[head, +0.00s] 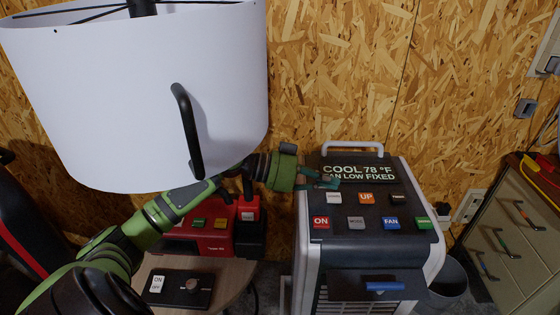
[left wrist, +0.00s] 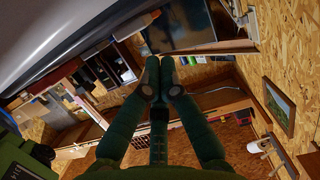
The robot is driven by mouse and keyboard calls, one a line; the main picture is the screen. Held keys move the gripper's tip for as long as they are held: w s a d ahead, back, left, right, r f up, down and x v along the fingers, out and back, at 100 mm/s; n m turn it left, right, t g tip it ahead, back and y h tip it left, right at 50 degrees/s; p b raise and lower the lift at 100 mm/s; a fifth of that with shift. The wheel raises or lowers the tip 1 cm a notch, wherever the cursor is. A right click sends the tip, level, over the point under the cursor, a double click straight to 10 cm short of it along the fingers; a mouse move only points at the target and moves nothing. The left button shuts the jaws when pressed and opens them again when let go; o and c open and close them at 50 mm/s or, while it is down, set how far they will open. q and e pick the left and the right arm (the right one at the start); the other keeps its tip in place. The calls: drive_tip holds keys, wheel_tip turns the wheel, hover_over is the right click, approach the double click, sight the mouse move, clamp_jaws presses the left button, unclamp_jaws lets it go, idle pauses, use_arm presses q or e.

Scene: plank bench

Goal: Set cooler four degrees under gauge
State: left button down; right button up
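The cooler (head: 370,235) stands at the right of the head view, with a sloped black control panel. Its display (head: 358,173) reads "COOL 78 °F" above a fan line that seems to read "FAN LOW FIXED", partly covered. An orange UP button (head: 366,198) is on the panel, with a white button (head: 334,198) left of it, its label too small to read. My left gripper (head: 328,181) is over the panel's upper left, near the display and above the white button; contact cannot be told. Its fingertips (left wrist: 160,80) are together and empty in the left wrist view. I see no gauge.
A red ON button (head: 321,222), a blue FAN button (head: 391,223) and others line the panel's lower row. A red device (head: 205,238) and a black switch box (head: 180,287) are on a small table at left.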

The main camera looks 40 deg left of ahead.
use_arm(q)
drive_tip(key=shift+s+a+r+b, duration=0.25)
drive_tip(key=shift+a+r+b, duration=0.05)
drive_tip(key=shift+a+r, duration=0.1)
drive_tip(key=shift+b+v, duration=0.4)
drive_tip(key=shift+v, duration=0.65)
use_arm(e)
drive_tip(key=s+a+f, duration=0.1)
drive_tip(key=s, duration=0.4)
use_arm(q)
drive_tip(key=shift+v, duration=0.95)
drive_tip(key=b+v, duration=0.1)
drive_tip(key=v, duration=0.4)
drive_tip(key=shift+r, duration=0.2)
use_arm(e)
drive_tip(key=w, duration=0.7)
drive_tip(key=shift+d+t, duration=0.3)
drive_tip(key=shift+t, duration=0.1)
drive_tip(key=shift+w+a+f, duration=0.1)
drive_tip(key=shift+w, duration=0.1)
